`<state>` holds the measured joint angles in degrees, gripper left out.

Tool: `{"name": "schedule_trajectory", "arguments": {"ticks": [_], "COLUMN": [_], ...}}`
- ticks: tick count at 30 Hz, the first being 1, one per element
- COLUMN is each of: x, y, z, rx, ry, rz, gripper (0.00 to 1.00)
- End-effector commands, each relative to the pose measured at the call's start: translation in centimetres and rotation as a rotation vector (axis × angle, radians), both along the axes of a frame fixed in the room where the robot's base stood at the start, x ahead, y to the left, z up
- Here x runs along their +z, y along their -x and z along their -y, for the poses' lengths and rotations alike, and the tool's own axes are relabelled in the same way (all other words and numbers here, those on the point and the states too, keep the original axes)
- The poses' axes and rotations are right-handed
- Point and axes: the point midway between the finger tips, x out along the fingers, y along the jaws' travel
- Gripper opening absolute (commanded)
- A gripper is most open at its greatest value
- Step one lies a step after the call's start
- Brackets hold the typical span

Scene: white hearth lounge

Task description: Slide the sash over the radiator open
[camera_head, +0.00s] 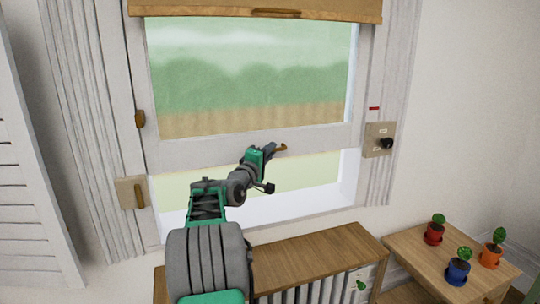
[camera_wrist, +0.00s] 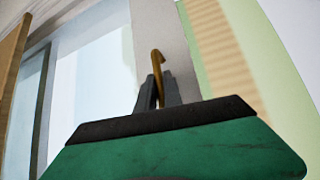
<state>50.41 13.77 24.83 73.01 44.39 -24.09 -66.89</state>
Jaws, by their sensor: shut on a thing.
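The white window sash (camera_head: 210,152) is raised, with an open gap between its bottom rail and the white sill (camera_head: 300,205). Its rail also shows in the wrist view (camera_wrist: 181,75). My gripper (camera_head: 273,149) reaches up to the rail and is shut on a brass sash handle (camera_head: 283,148). In the wrist view the handle (camera_wrist: 157,60) rises as a hook between the two grey fingers (camera_wrist: 158,92). The radiator (camera_head: 318,291) stands below the window under a wooden shelf, partly hidden by my arm.
The wooden shelf (camera_head: 325,248) juts out below the sill. A side table (camera_head: 410,246) at right holds red, blue and orange plant pots. A box with a black knob (camera_head: 379,140) is right of the window, a brass latch (camera_head: 139,195) left. A tan blind (camera_head: 220,9) hangs above.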

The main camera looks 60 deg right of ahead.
Motion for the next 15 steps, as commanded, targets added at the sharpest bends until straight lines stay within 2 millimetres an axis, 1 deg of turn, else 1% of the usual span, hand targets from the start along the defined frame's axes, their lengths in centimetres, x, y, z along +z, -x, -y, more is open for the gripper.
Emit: {"name": "schedule_trajectory", "arguments": {"ticks": [1,8,9,15], "x": [0.28,0.17,0.15,0.03], "y": [0.03,0.02,0.02,0.01], "z": [-0.01,-0.01,-0.01,0.00], "rx": [0.000,0.000,0.000,0.000], "ry": [0.004,0.003,0.003,0.001], "rz": [0.001,0.001,0.001,0.000], "gripper": [0.00,0.00,0.13,0.30]}}
